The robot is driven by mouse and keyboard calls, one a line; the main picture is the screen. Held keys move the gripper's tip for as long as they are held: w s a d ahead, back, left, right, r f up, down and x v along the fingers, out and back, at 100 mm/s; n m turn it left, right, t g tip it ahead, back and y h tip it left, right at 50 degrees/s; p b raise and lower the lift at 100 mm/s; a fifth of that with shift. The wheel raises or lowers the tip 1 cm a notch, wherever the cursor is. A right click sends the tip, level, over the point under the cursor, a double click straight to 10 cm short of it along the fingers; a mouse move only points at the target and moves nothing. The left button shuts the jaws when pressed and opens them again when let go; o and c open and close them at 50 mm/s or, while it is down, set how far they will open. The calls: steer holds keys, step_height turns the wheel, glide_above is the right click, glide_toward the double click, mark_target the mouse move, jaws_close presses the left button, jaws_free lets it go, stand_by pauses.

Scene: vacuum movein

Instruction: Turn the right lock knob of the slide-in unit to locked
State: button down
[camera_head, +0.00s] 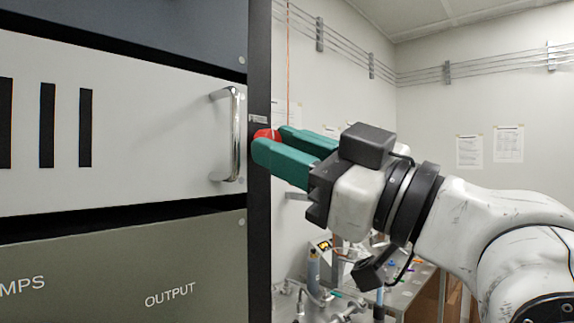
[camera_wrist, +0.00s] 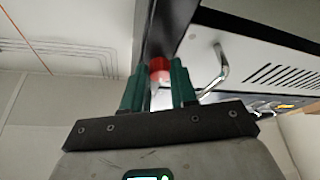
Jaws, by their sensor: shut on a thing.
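The red right lock knob (camera_head: 268,135) sits on the dark rack post at the right edge of the slide-in unit (camera_head: 150,125), which has a white front panel. The knob also shows in the wrist view (camera_wrist: 159,68). My gripper (camera_head: 272,143) has green fingers, one on each side of the knob, and is shut on it. In the wrist view, the fingertips (camera_wrist: 160,75) flank the knob, and part of it is hidden between them. A light mark shows on the knob in the head view; I cannot tell the knob's lock position from it.
A chrome handle (camera_head: 235,135) stands out from the white panel just left of the knob. The dark rack post (camera_head: 259,230) runs vertically behind the fingertips. A grey-green unit (camera_head: 130,270) lies below. A cluttered bench (camera_head: 405,290) stands behind my arm.

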steer(key=shift+w+d+r+n+g+h+b, duration=0.15)
steer(key=shift+n+g+h+b, duration=0.6)
steer(key=shift+n, duration=2.15)
steer(key=shift+a+r+n+g+h+b, duration=0.1)
steer(key=shift+r+n+g+b, duration=0.15)
steer(key=shift+n+g, duration=1.8)
steer(key=shift+w+d+r+n+g+h+b, duration=0.15)
steer(key=shift+n+h+b, duration=0.4)
steer(key=shift+n, duration=3.2)
steer(key=shift+s, duration=0.1)
steer(key=c, duration=0.9)
jaws_free()
steer(key=b+v, duration=0.2)
steer(key=v, duration=0.8)
steer(key=shift+s+d, duration=0.1)
steer(key=shift+d, duration=0.25)
